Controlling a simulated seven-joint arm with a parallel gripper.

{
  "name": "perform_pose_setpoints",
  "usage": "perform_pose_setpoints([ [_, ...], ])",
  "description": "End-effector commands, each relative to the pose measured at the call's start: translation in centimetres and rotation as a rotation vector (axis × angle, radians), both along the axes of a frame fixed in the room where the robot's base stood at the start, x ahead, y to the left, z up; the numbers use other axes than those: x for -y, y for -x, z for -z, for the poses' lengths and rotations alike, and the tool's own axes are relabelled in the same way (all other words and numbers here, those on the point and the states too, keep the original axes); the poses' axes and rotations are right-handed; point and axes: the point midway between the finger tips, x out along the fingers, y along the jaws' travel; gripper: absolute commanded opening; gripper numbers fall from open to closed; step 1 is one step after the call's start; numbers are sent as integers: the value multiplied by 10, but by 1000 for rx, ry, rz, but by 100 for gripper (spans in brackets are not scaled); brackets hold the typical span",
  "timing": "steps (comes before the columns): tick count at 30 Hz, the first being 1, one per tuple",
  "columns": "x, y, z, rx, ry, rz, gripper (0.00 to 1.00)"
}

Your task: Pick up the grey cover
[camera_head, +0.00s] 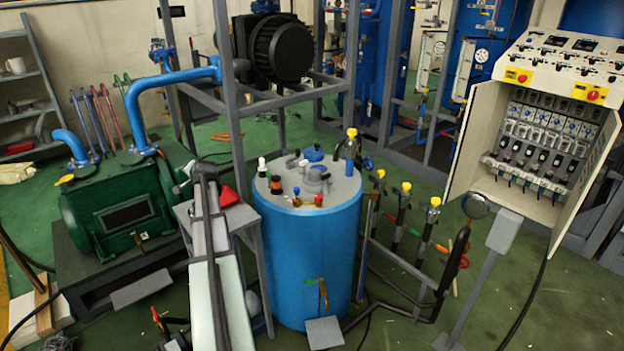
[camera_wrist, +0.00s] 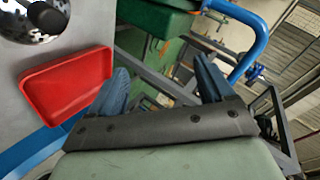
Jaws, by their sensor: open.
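I cannot tell for sure which thing is the grey cover. In the head view the red piece (camera_head: 229,196) lies on a grey stand top (camera_head: 242,216) left of the blue tank. The tank has a grey round top (camera_head: 335,190) crowded with fittings. My gripper (camera_wrist: 162,72) is open, its two blue-grey fingers apart with nothing seen between them. In the head view my gripper (camera_head: 205,168) is above the stand, near the red piece.
The blue tank (camera_head: 306,265) stands close right of my arm. A green pump (camera_head: 120,208) with blue pipes is at left. Grey frame posts (camera_head: 229,95) rise behind the stand. An open control cabinet (camera_head: 545,120) is at right. Green floor (camera_head: 560,300) is clear at lower right.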

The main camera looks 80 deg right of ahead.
Motion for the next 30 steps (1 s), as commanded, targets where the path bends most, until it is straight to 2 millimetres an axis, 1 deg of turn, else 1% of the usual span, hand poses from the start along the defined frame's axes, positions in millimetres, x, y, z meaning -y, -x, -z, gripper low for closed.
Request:
perform_pose_setpoints([
  [1, 18, 26, -10, -38, 8, 10, 81],
  [2, 26, 40, -14, -68, 9, 9, 81],
  [3, 35, 60, -18, -114, 7, 5, 81],
  [5, 47, 91, -24, -192, 2, -8, 81],
  [6, 55, 113, -27, -245, -7, -17, 81],
  [8, 64, 147, -33, -325, -22, -32, 81],
  [9, 69, 170, -37, -378, -35, -42, 81],
  [11, 75, 205, -44, -453, -59, -57, 81],
  [12, 78, 229, -49, -502, -76, -67, 81],
  [14, 81, 265, -56, -571, -106, -82, 81],
  [15, 82, 288, -61, -612, -128, -94, 81],
  [17, 81, 321, -69, -669, -161, -109, 81],
  [18, 80, 340, -74, -702, -183, -118, 81],
  [21, 76, 380, -84, -765, -231, -139, 81],
  [24, 71, 407, -91, -805, -267, -154, 81],
  [27, 69, 421, -94, -825, -288, -163, 81],
  [30, 70, 425, -89, -832, -295, -168, 81],
])
